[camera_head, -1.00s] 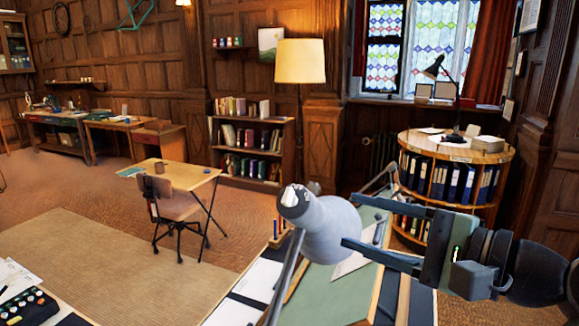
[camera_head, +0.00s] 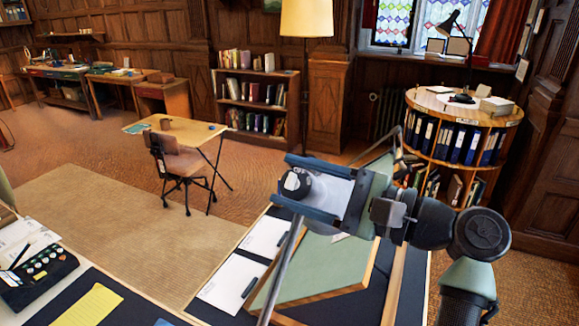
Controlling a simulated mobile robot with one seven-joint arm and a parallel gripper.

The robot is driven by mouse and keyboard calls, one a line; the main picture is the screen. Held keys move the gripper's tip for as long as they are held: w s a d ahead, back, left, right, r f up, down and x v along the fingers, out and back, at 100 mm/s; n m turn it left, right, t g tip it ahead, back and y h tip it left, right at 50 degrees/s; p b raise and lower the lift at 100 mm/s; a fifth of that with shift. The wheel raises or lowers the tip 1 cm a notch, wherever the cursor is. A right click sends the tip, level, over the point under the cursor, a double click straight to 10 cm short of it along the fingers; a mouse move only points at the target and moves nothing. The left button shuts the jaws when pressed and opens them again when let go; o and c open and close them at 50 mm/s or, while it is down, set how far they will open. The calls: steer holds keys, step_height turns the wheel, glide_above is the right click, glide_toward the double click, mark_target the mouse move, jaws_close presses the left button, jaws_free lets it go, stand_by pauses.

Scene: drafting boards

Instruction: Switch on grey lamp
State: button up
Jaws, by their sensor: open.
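The grey lamp stands at the drafting board in front of me. Its pale grey shade (camera_head: 332,194) shows between my gripper's fingers, with a dark round knob with a light top (camera_head: 296,184) at its left end. Its thin grey stem (camera_head: 284,265) slants down to the bottom edge. My gripper (camera_head: 282,179) is open, with one finger on the far side and one on the near side of the lamp head in this view. I cannot tell whether either finger touches the knob. The gripper hides part of the shade.
The green drafting board (camera_head: 325,270) lies just below the lamp. A black button box (camera_head: 38,278) and a yellow pad (camera_head: 88,306) lie at lower left. Open floor lies left.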

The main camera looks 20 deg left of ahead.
steer(key=shift+w+a, duration=0.15)
steer(key=shift+a, duration=0.45)
jaws_close()
